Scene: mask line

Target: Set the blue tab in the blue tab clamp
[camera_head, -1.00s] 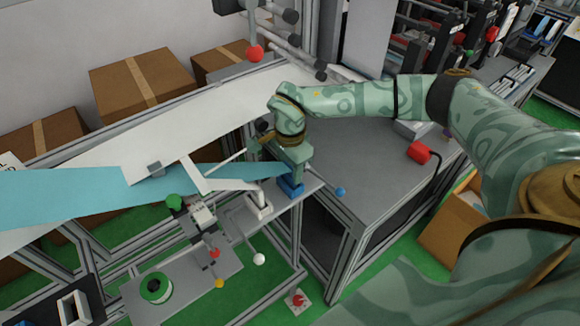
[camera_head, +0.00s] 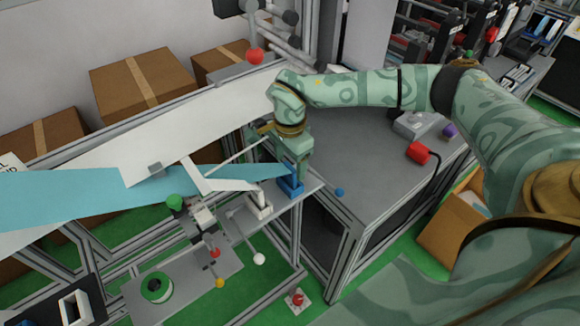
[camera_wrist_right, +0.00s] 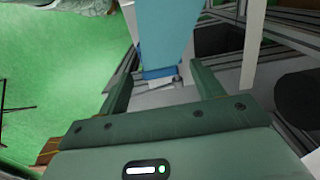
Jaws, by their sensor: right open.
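The blue tab is the tapered end of a long light-blue strip (camera_head: 240,173) that comes in from the left in the head view. Its end reaches the blue tab clamp (camera_head: 291,186), a small dark-blue block on the grey ledge. My right gripper (camera_head: 292,160) is just above and behind the clamp, with its jaws open. In the right wrist view, the light-blue strip (camera_wrist_right: 165,35) runs down between the two spread fingers and meets the blue clamp (camera_wrist_right: 160,72). I cannot tell how deep the tab sits in it. My left gripper is not in view.
A white strip (camera_head: 215,182) ends near a white clamp (camera_head: 260,207) left of the blue one.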

